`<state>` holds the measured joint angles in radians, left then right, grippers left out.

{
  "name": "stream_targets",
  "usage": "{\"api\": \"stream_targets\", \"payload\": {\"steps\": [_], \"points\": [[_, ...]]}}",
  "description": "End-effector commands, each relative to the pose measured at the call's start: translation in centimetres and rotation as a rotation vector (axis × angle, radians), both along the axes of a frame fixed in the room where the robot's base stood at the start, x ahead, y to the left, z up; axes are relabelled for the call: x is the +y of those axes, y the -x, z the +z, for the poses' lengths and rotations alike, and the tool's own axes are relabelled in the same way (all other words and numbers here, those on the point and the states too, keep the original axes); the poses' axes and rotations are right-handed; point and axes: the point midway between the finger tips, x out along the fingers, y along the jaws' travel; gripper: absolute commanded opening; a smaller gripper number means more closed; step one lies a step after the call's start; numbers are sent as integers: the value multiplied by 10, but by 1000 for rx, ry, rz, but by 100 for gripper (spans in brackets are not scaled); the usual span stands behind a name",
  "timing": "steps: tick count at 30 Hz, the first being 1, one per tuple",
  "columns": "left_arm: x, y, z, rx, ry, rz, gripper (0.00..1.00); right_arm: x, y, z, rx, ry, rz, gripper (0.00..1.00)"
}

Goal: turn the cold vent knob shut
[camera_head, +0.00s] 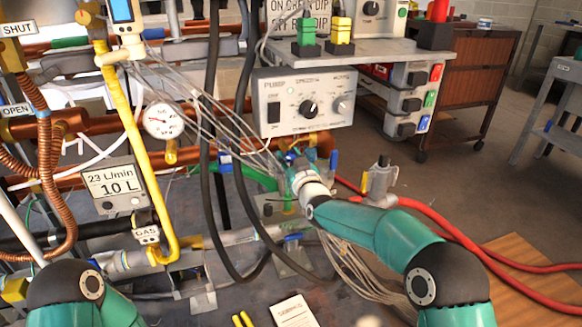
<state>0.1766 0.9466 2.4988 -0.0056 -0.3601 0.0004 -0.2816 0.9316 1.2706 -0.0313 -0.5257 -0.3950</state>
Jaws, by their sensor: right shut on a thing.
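My right arm comes in from the lower right and reaches to the pipework in the middle. My right gripper (295,162) is small and partly hidden behind its own wrist. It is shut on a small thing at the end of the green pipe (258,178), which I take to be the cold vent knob. The knob is mostly covered by the gripper, so its angle cannot be told. Of my left arm only teal links show at the lower left; its gripper is out of view.
A blue-handled valve (333,160) stands close right of the gripper. A grey valve fitting (380,180) and red hoses (440,225) lie further right. Black hoses (208,150) hang left of it. The pump control box (304,102) is just above. A pressure gauge (163,121) is at left.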

Motion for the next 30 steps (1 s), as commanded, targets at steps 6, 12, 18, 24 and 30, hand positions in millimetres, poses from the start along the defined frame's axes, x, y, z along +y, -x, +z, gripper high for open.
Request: {"api": "stream_targets", "payload": {"steps": [6, 12, 18, 24, 30], "points": [[0, 0, -24, 0, 0, 0, 0, 1, 0, -7, 68, -194, 2, 0], [0, 0, -41, 0, 0, 0, 0, 1, 0, -6, 126, -376, 1, 0], [0, 0, -57, 0, 0, 0, 0, 1, 0, -6, 186, -554, 0, 0], [0, 0, -71, 0, 0, 0, 0, 0, 0, -6, 238, -714, 0, 0], [0, 0, -80, 0, 0, 0, 0, 0, 0, -5, 276, -831, -2, 0]]}}
